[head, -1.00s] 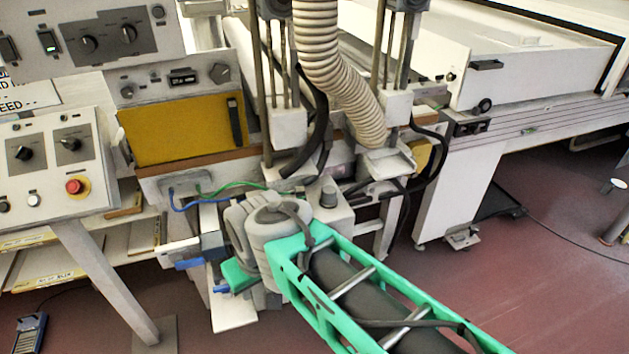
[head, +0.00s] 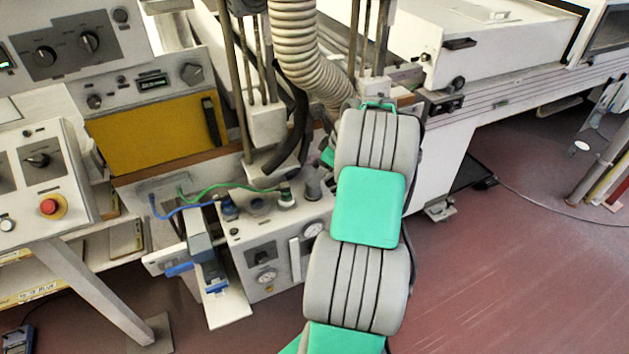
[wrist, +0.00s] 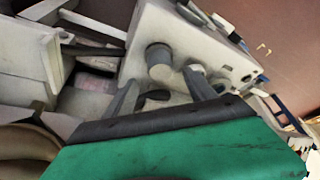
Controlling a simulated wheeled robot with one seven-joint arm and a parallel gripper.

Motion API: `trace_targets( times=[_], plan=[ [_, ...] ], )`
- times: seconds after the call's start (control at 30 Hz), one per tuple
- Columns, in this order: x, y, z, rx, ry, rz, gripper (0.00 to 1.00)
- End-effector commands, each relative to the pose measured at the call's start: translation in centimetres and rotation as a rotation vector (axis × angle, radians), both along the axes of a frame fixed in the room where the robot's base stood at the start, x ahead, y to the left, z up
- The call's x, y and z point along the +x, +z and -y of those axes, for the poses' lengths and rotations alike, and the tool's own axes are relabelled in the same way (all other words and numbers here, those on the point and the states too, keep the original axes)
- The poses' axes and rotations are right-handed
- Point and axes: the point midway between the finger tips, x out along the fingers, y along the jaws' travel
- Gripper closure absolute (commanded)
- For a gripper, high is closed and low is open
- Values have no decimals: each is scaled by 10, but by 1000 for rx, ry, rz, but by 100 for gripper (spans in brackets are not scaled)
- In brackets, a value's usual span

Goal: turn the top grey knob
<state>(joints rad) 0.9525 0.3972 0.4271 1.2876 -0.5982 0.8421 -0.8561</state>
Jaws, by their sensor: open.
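A grey round knob (head: 312,185) stands on top of the low white box (head: 275,240), at its back right corner beside the green cable's plug. In the wrist view the grey knob (wrist: 159,56) sits on the pale box top, just beyond the fingertips. My gripper (wrist: 161,79) is open, with its two grey fingers apart and pointing toward the knob. Nothing shows between the fingers except the box top and a small dark part. No contact with the knob is visible. In the head view my arm hides the gripper.
A blue cable plug (head: 228,207) and a green cable plug (head: 286,196) stick up from the box top. A ribbed hose (head: 295,50) hangs behind. A control panel with a red button (head: 49,207) is at left. The floor at right is largely clear.

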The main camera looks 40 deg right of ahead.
Motion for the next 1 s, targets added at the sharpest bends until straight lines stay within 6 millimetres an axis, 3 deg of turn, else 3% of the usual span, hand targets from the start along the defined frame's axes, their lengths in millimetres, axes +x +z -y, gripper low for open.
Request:
trace_targets(
  times=[0.3,0.63,1.0],
  plan=[
    [19,-50,-9,2,-3,-3,36],
    [22,-58,-10,0,-5,-2,36],
    [22,-58,-10,0,-5,-3,67]
  ],
)
